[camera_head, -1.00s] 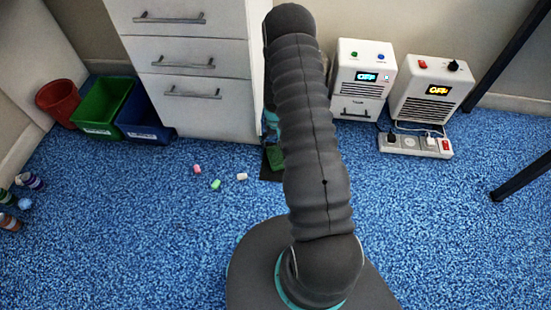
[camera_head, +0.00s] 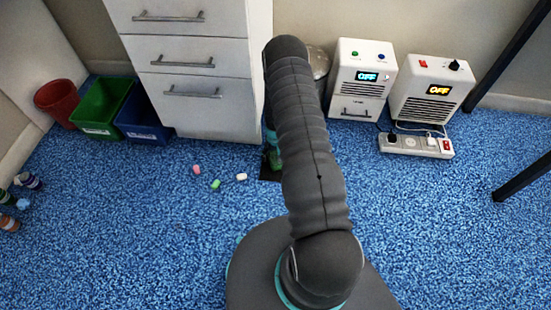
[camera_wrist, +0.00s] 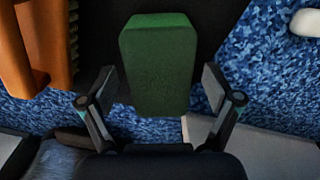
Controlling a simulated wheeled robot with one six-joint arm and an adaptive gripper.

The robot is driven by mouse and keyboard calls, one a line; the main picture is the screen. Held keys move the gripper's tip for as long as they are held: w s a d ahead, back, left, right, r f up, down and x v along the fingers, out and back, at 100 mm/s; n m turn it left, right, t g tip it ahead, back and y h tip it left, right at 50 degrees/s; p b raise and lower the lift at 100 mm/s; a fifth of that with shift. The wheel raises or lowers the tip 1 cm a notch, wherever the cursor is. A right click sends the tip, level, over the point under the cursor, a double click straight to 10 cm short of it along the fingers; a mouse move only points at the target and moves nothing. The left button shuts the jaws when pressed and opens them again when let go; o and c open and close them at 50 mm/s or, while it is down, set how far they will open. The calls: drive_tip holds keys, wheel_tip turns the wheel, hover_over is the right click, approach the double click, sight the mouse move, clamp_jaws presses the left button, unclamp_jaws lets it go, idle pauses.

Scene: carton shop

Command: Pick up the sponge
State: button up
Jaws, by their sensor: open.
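The sponge is a green block (camera_wrist: 157,62) in the upper middle of the wrist view, over a dark surface. In the head view a small green part of it (camera_head: 275,160) shows beside my arm, near the foot of the drawer cabinet. My gripper (camera_wrist: 160,80) is open, with one finger on each side of the sponge's lower half and gaps on both sides. I cannot tell how far the fingertips are above the floor. My arm hides most of this spot in the head view.
An orange-brown object (camera_wrist: 36,45) stands close on the left in the wrist view. Small pink, green and white pieces (camera_head: 241,177) lie on the blue carpet. A white drawer cabinet (camera_head: 205,105) stands behind. Two white devices (camera_head: 362,80) and a power strip (camera_head: 415,146) are to the right.

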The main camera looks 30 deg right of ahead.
drive_tip(key=c, duration=0.9)
drive_tip(key=shift+r, duration=0.1)
drive_tip(key=shift+r, duration=0.45)
drive_tip(key=r, duration=0.4)
drive_tip(key=shift+s+d, duration=0.35)
drive_tip(key=shift+d, duration=0.05)
drive_tip(key=s+d+r, duration=0.4)
drive_tip(key=s, duration=0.1)
drive_tip(key=s+d+r+p, duration=0.1)
drive_tip(key=s+d+r, duration=0.1)
drive_tip(key=d, duration=0.1)
drive_tip(key=shift+s, duration=0.4)
